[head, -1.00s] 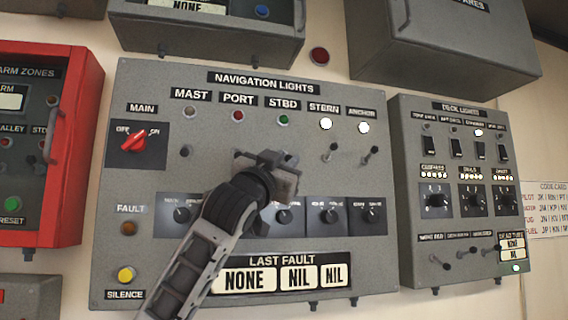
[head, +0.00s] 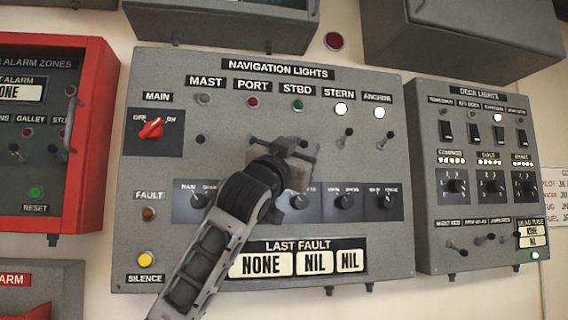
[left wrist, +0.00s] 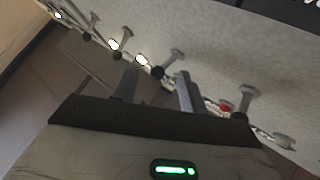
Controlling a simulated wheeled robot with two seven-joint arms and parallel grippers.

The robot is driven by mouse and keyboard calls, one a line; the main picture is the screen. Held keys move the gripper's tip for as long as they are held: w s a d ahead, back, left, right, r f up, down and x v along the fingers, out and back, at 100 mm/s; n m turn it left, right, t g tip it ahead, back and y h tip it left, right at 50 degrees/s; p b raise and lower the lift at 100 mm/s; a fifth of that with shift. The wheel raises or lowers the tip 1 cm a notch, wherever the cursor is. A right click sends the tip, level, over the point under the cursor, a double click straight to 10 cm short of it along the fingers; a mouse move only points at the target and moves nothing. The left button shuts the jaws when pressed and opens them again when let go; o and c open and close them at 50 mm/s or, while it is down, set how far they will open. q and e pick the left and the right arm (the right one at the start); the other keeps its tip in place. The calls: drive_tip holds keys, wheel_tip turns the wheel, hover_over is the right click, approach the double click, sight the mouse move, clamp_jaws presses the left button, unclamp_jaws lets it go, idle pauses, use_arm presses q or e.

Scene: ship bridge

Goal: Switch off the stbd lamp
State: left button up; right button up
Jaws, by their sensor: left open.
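The STBD lamp (head: 298,104) is a small green lamp on the navigation lights panel (head: 135,110), under its STBD label. It looks dull beside the bright white STERN and ANCHOR lamps. My left gripper (head: 290,150) is in front of the panel, just below the STBD lamp, and covers the switch spot there in the head view. In the left wrist view my left gripper (left wrist: 158,82) is open, and a toggle switch (left wrist: 172,60), apparently the STBD one, shows between its fingers. I cannot tell whether they touch it. My right gripper is out of view.
The PORT toggle (left wrist: 245,100) is close by one finger. The STERN toggle (head: 345,138) and ANCHOR toggle (head: 385,143) stand to the right. Rotary knobs (head: 347,201) line the panel below. A red alarm box (head: 92,140) is left, the deck lights panel (head: 430,215) right.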

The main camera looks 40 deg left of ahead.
use_arm(q)
drive_tip(key=b+v, duration=0.4)
drive_tip(key=v, duration=1.1)
drive_tip(key=shift+f+b, duration=0.15)
drive_tip(key=shift+b, duration=0.25)
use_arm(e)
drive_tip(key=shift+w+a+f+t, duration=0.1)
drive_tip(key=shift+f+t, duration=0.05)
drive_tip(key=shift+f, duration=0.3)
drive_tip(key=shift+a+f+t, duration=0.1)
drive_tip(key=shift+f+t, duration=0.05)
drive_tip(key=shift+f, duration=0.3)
